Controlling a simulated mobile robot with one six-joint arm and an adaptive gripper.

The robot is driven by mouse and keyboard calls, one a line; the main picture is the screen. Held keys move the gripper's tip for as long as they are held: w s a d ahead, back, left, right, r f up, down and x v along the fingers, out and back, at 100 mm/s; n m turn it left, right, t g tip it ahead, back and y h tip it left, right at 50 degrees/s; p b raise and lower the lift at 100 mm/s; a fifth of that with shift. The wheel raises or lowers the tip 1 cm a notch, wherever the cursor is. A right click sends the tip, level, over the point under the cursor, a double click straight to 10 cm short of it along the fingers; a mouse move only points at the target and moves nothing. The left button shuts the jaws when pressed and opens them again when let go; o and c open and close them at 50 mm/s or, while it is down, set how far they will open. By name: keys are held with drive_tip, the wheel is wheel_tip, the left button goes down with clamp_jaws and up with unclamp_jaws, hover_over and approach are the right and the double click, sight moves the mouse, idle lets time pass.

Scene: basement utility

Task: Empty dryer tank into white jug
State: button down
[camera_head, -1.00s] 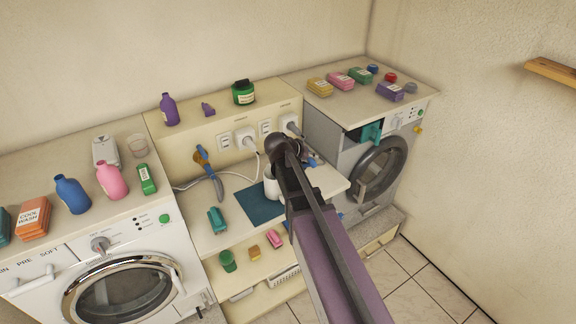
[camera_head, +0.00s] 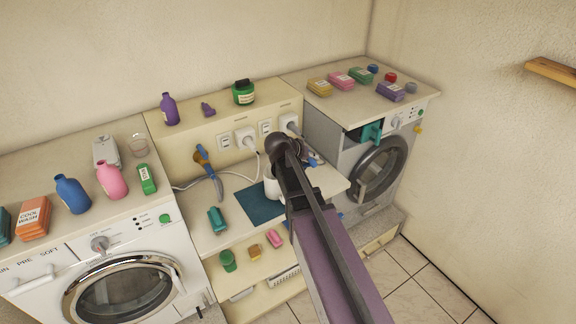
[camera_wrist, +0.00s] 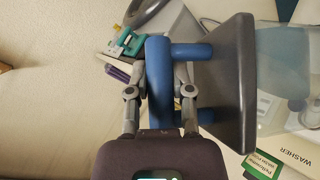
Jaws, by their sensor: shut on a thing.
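The tank shows in the wrist view as a dark grey front plate (camera_wrist: 240,85) with a blue handle (camera_wrist: 158,85) and a clear body (camera_wrist: 285,65) behind it. My gripper (camera_wrist: 160,78) is shut on the blue handle. In the head view my arm hides most of the gripper and tank; only a bit of blue shows beside it. The white jug (camera_head: 271,187) stands on the dark teal mat on the middle counter, partly behind my arm. The dryer (camera_head: 350,175) at the right has a dark opening at its upper front, with a teal piece (camera_head: 371,133) there.
The counter has a teal mat (camera_head: 259,206), a teal item (camera_head: 216,220) and a blue-and-orange tool (camera_head: 207,170). A washer (camera_head: 120,275) stands left, with bottles on top. Sockets and a white cable run behind. A green-labelled box (camera_wrist: 262,166) shows in the wrist view.

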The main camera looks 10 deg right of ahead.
drive_tip(key=shift+w+a+r+n+g+h, duration=0.35)
drive_tip(key=shift+w+a+r+h, duration=0.05)
drive_tip(key=shift+r+h, duration=0.2)
drive_tip(key=shift+w+a+r+n+g+h, duration=0.35)
drive_tip(key=shift+a+r+h, duration=0.05)
drive_tip(key=shift+r+h, duration=0.15)
idle(6.8)
